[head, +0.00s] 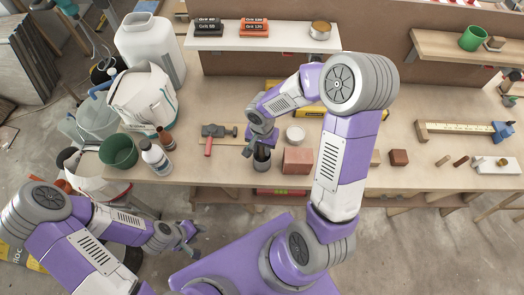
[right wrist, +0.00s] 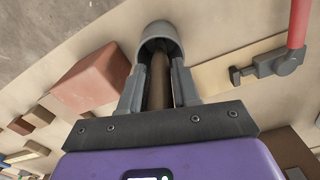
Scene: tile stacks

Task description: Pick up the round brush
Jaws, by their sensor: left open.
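The round brush shows in the right wrist view as a brown handle (right wrist: 159,82) whose far end goes into a grey cup (right wrist: 158,32). The cup also shows as a dark cylinder (head: 262,160) on the bench in the head view, left of a reddish block. My right gripper (right wrist: 158,76) is over the cup, with one finger on each side of the handle, and looks shut on it. The brush's far end is hidden in the cup. My left gripper (head: 190,232) is open and empty, low in front of the bench and away from the brush.
A reddish block (head: 297,160) stands close right of the cup. Bottles (head: 155,158) and a green pot (head: 118,151) crowd the left end. A shelf (head: 290,43) is at the back.

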